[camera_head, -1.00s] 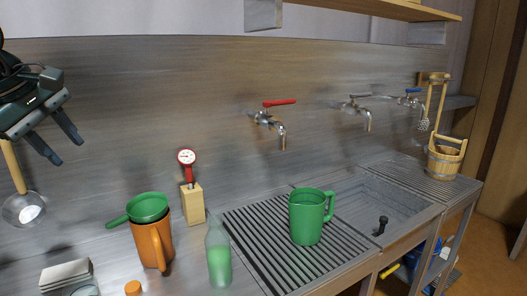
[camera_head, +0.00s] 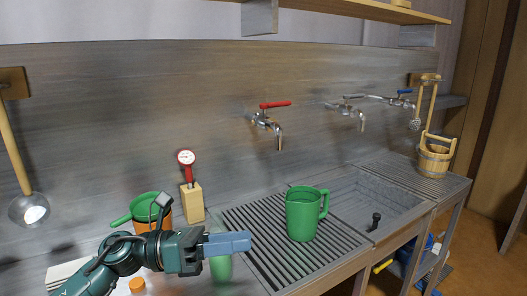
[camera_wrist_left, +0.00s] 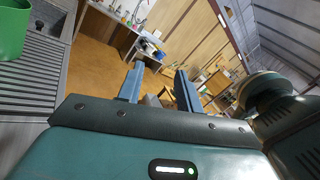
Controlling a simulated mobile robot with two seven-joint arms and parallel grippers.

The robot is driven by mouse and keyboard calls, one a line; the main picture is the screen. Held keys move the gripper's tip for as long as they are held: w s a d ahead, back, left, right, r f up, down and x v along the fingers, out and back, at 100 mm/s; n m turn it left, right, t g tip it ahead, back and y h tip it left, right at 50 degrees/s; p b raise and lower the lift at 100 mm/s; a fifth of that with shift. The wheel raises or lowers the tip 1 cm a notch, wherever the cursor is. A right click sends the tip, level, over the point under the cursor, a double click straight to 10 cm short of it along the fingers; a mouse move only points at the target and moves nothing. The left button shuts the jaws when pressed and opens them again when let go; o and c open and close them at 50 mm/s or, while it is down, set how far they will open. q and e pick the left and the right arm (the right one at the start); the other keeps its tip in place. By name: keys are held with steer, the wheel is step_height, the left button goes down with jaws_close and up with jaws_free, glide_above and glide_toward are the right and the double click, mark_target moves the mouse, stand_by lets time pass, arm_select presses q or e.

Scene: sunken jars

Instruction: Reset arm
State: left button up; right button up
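My left gripper (camera_head: 240,243) reaches in from the lower left of the head view, pointing right, held in front of the counter items. Its blue fingers look lined up from the side there. In the left wrist view its two fingers (camera_wrist_left: 158,88) stand apart with nothing held between them. The green mug (camera_head: 303,215) stands on the ribbed drainboard (camera_head: 250,215), to the right of the fingertips and apart from them. It also shows at the left wrist view's upper left (camera_wrist_left: 12,28). My right gripper is in neither view.
My left arm partly hides the orange jug (camera_head: 164,219), the green strainer (camera_head: 150,207) and the green bottle (camera_head: 221,270). A red dial thermometer (camera_head: 187,172) stands in a wooden block (camera_head: 192,203). The sink (camera_head: 365,205) and wooden bucket (camera_head: 434,160) lie right. A ladle (camera_head: 29,208) hangs left.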

arm_select(q)
steer(key=s+a+f+n+t+y, duration=0.15)
steer(key=f+n+t+y, duration=0.45)
steer(key=n, duration=1)
steer(key=a+f+n+t+y, duration=0.25)
steer(key=f+n+t, duration=0.65)
steer(key=n, duration=0.6)
steer(key=s+a+f+n+g+y, duration=0.2)
steer(key=s+f+n+g+y, duration=0.1)
steer(key=s+f+n, duration=0.4)
steer(key=s+a+f+n+g+y+p, duration=0.1)
steer(key=s+a+f+n+g+y, duration=0.2)
steer(key=s+f+n, duration=0.4)
step_height(320, 180, down, 4)
steer(key=shift+s+a+r+y, duration=0.25)
steer(key=shift+s+y, duration=0.2)
steer(key=shift+s, duration=0.15)
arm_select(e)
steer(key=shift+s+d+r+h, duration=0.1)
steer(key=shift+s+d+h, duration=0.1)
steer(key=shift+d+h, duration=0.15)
arm_select(q)
steer(key=shift+d, duration=0.1)
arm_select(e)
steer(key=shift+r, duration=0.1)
